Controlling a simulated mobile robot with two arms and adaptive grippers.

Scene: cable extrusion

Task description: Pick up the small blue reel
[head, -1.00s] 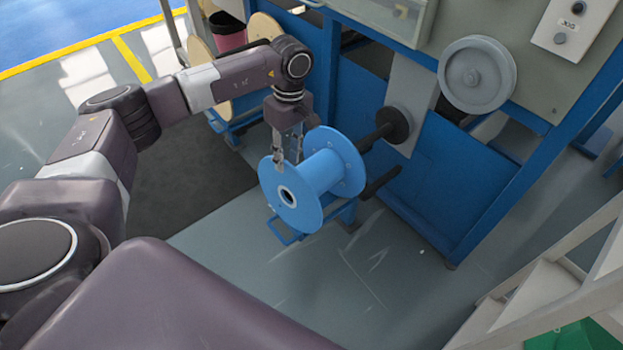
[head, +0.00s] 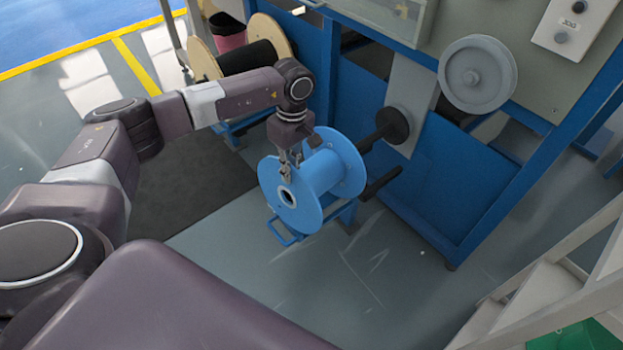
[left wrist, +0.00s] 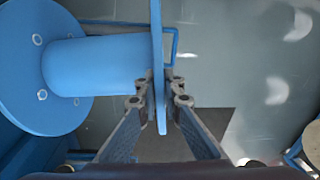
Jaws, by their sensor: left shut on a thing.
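The small blue reel (head: 322,174) has two round flanges joined by a plain drum. In the head view it is just in front of the blue machine frame, with its near flange facing me. My left gripper (head: 288,170) reaches down from above and is shut on the rim of the near flange. In the left wrist view, the two fingers (left wrist: 160,95) stand on either side of that flange, seen edge-on, and the reel's drum (left wrist: 95,67) extends to the left. What bears the reel is mostly hidden beneath it. My right gripper is in neither view.
A dark spindle with a round disc (head: 392,126) projects from the machine behind the reel. A grey wheel (head: 477,75) is mounted at upper right. A wooden reel with black cable (head: 253,57) stands behind my arm. Pale steps (head: 545,285) are at right. The floor in front is clear.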

